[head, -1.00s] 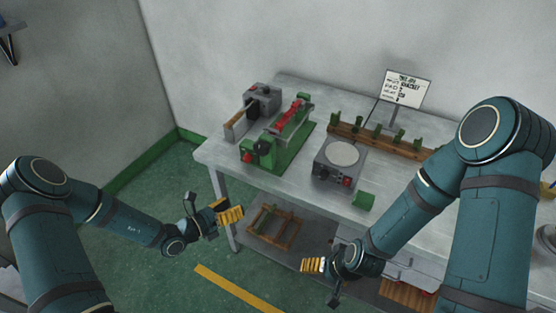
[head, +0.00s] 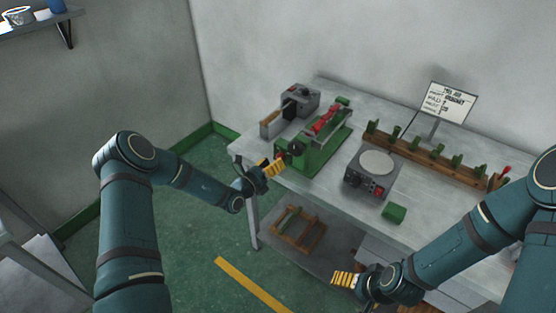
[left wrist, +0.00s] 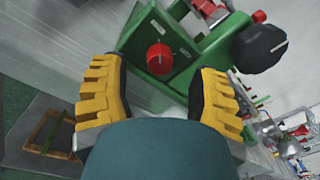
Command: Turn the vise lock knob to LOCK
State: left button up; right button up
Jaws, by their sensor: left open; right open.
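The green vise (head: 318,154) stands at the left front of the workbench, with a red part on top. In the left wrist view, the vise's green body (left wrist: 188,32) carries a red knob (left wrist: 159,58) with a pale mark, and a larger black knob (left wrist: 262,47) with a white line to its right. I cannot read any LOCK label. My left gripper (head: 275,168) is open at the vise's front; its yellow fingers (left wrist: 155,95) stand either side of the red knob, apparently short of touching it. My right gripper (head: 343,279) is open and empty, low before the bench.
On the workbench (head: 330,185), a grey machine (head: 300,98) stands behind the vise. A grey unit with a round plate (head: 376,166), a green block (head: 394,213), a wooden rack (head: 430,160) and a sign (head: 447,104) are to the right. A wooden frame (head: 298,232) lies on the lower shelf.

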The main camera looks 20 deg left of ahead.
pick_arm(q)
jog(key=shift+x, duration=1.45)
grip_shut()
